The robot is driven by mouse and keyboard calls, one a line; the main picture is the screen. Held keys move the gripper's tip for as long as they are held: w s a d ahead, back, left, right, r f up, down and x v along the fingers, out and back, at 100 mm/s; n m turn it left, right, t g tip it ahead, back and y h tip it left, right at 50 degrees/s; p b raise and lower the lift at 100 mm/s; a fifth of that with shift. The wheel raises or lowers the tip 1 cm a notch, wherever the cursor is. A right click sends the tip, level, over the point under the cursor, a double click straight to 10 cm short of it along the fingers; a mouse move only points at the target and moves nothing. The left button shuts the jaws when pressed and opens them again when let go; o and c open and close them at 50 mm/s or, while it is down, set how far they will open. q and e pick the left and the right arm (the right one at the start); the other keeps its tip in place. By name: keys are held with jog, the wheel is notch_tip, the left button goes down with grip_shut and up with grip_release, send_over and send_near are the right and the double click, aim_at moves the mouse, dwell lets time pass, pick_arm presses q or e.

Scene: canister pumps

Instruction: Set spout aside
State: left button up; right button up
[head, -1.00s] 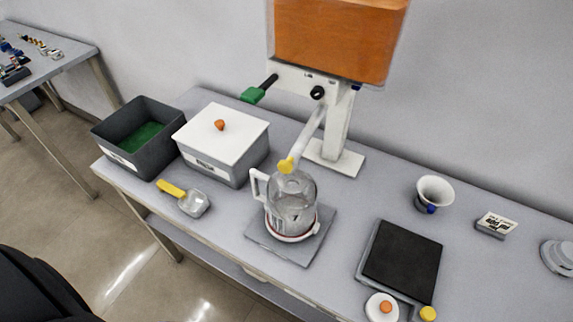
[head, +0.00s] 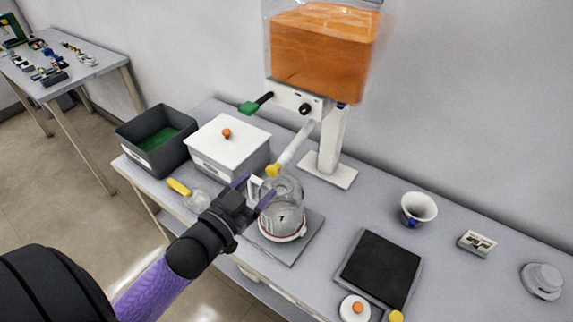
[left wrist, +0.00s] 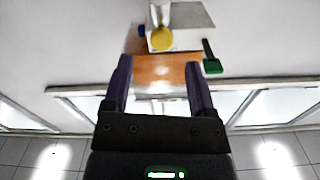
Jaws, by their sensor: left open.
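The spout (head: 292,148) is a pale tube with a yellow tip (head: 273,170). It slants down from the dispenser's white block (head: 296,100) to just above the clear glass jug (head: 284,213), which stands on a grey plate. My left gripper (head: 254,192) is open and empty, beside the jug's handle and a little below the yellow tip in the picture. In the left wrist view the spout's yellow tip (left wrist: 161,39) shows ahead of my open left gripper (left wrist: 158,66), not between the fingers. My right gripper is not in view.
A green-handled lever (head: 251,107) sticks out left of the block, below the orange-filled tank (head: 318,50). A white-lidded bin (head: 228,143), a dark open bin (head: 157,141) and a yellow-handled scoop (head: 180,188) stand left. A black-topped scale (head: 380,268) and white cup (head: 418,208) stand right.

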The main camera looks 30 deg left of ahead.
aim_at(280, 162)
pick_arm(q)
jog(key=w, duration=0.2)
jog(key=w+b, duration=0.1)
jog(key=w, duration=0.5)
jog(key=shift+w+d+f, duration=0.1)
jog(key=shift+w+d, duration=0.15)
jog(key=shift+c, duration=0.2)
grip_shut()
dwell(0.8)
